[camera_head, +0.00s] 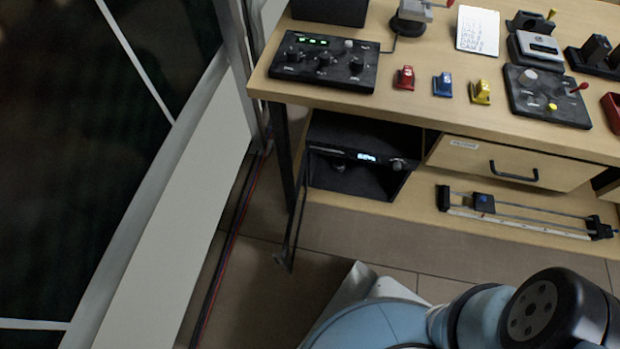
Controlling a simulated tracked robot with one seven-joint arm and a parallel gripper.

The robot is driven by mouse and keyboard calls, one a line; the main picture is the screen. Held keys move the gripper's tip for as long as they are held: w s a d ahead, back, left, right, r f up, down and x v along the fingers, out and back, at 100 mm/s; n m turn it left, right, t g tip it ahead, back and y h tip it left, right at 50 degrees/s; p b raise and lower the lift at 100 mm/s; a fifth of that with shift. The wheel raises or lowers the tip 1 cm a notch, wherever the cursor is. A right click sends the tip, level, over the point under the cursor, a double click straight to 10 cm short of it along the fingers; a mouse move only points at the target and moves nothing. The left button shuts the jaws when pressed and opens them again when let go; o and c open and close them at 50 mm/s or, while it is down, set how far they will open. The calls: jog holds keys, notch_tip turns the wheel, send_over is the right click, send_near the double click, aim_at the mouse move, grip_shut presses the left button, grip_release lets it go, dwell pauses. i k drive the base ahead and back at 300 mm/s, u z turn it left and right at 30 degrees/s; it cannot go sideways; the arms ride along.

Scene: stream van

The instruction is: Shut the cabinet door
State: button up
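The cabinet (405,187) is a dark open-fronted box under the left part of the desk. Its door (294,218) appears as a thin dark panel seen nearly edge-on. The door stands open, swung out from the cabinet's left side toward me, with its free edge low near the floor tiles. A black device with a lit display (366,157) shows inside the cabinet. Blue-grey and black links of my arm fill the bottom right, apart from the door in the picture. My gripper is not in view.
The wooden desk (430,115) carries a control box (325,62), several coloured clamps and other devices. A drawer (510,163) is right of the cabinet, with a rail device (525,213) on the shelf below. A wall panel and red and black cables (232,235) lie left. Tiled floor is open before the cabinet.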

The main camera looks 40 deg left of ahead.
aim_at(288, 258)
jog(key=z, duration=0.6)
jog(key=k, duration=1.75)
jog(key=u, duration=0.75)
jog(key=k, duration=0.25)
jog(key=u, duration=0.7)
jog(key=i, duration=1)
